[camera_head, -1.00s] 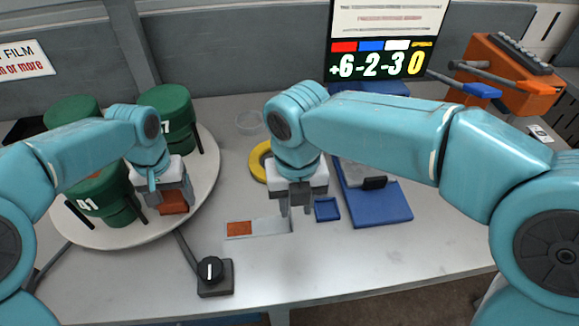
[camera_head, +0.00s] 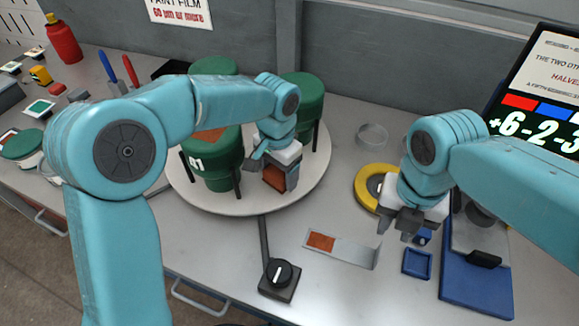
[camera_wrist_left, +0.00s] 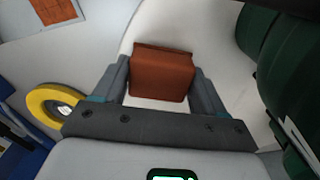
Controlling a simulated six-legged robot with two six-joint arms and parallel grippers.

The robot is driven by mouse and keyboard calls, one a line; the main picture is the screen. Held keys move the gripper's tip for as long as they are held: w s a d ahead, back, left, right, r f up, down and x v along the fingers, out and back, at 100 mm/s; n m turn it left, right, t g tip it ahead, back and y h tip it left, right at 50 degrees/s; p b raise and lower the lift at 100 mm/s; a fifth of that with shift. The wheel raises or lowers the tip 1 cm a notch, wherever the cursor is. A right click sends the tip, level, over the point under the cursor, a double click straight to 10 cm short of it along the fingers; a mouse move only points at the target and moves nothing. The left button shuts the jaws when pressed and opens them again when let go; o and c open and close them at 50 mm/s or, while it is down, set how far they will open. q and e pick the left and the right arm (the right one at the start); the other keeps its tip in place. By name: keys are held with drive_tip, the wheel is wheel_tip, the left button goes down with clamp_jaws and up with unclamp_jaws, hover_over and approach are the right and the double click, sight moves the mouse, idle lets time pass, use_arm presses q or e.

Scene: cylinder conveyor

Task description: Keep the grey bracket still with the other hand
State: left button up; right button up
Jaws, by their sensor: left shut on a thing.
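The grey bracket (camera_head: 352,251) lies on the bench, a flat strip with a rust-brown patch at its left end and an upturned right end. No gripper touches it. My left gripper (camera_head: 276,182) is shut on a rust-brown block (camera_head: 273,178) at the right front part of the round white turntable. In the left wrist view the block (camera_wrist_left: 163,75) sits between both fingers (camera_wrist_left: 160,85). My right gripper (camera_head: 397,224) is open above the bench, right of the bracket, its fingers pointing down and apart.
Several green drums (camera_head: 213,160) stand on the turntable (camera_head: 318,172). A black knob (camera_head: 279,275) is in front of it. A yellow ring (camera_head: 367,190), a small blue tray (camera_head: 417,263) and a blue board (camera_head: 475,285) are near my right gripper. A scoreboard (camera_head: 540,110) stands at the right.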

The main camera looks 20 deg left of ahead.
sight(379, 253)
use_arm(q)
drive_tip(key=s+d+m, duration=0.1)
drive_tip(key=m, duration=0.1)
drive_tip(key=s+d+r+m, duration=0.1)
drive_tip(key=m, duration=0.2)
drive_tip(key=s+d+m, duration=0.1)
drive_tip(key=m, duration=0.2)
drive_tip(key=shift+s+d+r, duration=0.1)
drive_tip(key=shift+d+r, duration=0.25)
drive_tip(key=shift+d, duration=0.05)
use_arm(e)
wheel_tip(379, 253, down, 12)
drive_tip(key=shift+w+f, duration=0.1)
drive_tip(key=shift+w, duration=0.05)
use_arm(q)
drive_tip(key=s+d+r+m, duration=0.5)
drive_tip(key=d+r+m, duration=0.1)
drive_tip(key=d, duration=0.3)
drive_tip(key=shift+d, duration=0.25)
use_arm(e)
clamp_jaws()
drive_tip(key=shift+f, duration=0.1)
